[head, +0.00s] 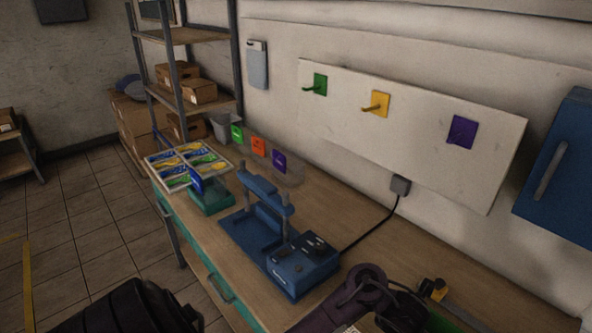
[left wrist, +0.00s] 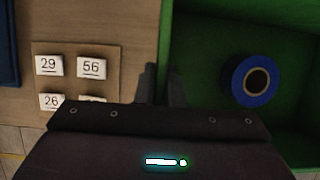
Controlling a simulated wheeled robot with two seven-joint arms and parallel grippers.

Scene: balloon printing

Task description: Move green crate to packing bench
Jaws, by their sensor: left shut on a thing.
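The green crate (left wrist: 205,40) fills the right side of the left wrist view, with its near side wall running up the middle. A blue ring-shaped roll (left wrist: 240,82) with a dark centre is inside it. My left gripper (left wrist: 162,80) is shut on the crate's side wall, one finger on each side of it. In the head view, the dark arm parts at the bottom right hide most of the crate there. The packing bench cannot be told for certain in these views. My right gripper is not clearly in view.
White number tiles (left wrist: 91,67) lie left of the crate. The wooden workbench (head: 335,215) carries a blue press (head: 300,265), a balloon tray (head: 160,158) and coloured cards (head: 259,146). A shelf rack (head: 177,95) stands behind, and tiled floor (head: 80,215) is open at left.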

